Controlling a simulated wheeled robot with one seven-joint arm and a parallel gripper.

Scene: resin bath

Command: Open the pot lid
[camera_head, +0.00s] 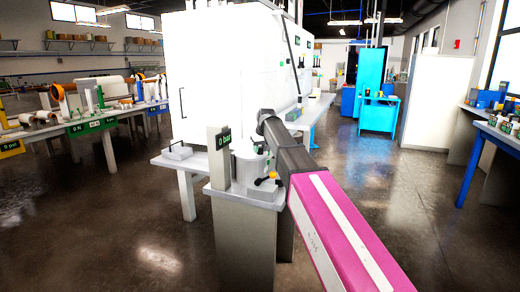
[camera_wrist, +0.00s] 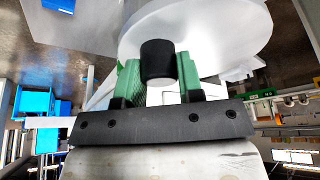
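The pot (camera_head: 252,168) is a pale grey cylinder on a grey pedestal in the head view. My dark wrist hides part of its top. In the wrist view the lid is a wide white disc (camera_wrist: 215,35) with a short black knob (camera_wrist: 157,60). My gripper (camera_wrist: 158,72) has green fingers, one on each side of the knob and close against it; it looks shut on the knob. I cannot tell whether the lid rests on the pot or is lifted.
A dark "0 bar" sign (camera_head: 222,140) stands just left of the pot. A large white cabinet (camera_head: 225,70) stands close behind. The floor (camera_head: 380,190) to the right is clear.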

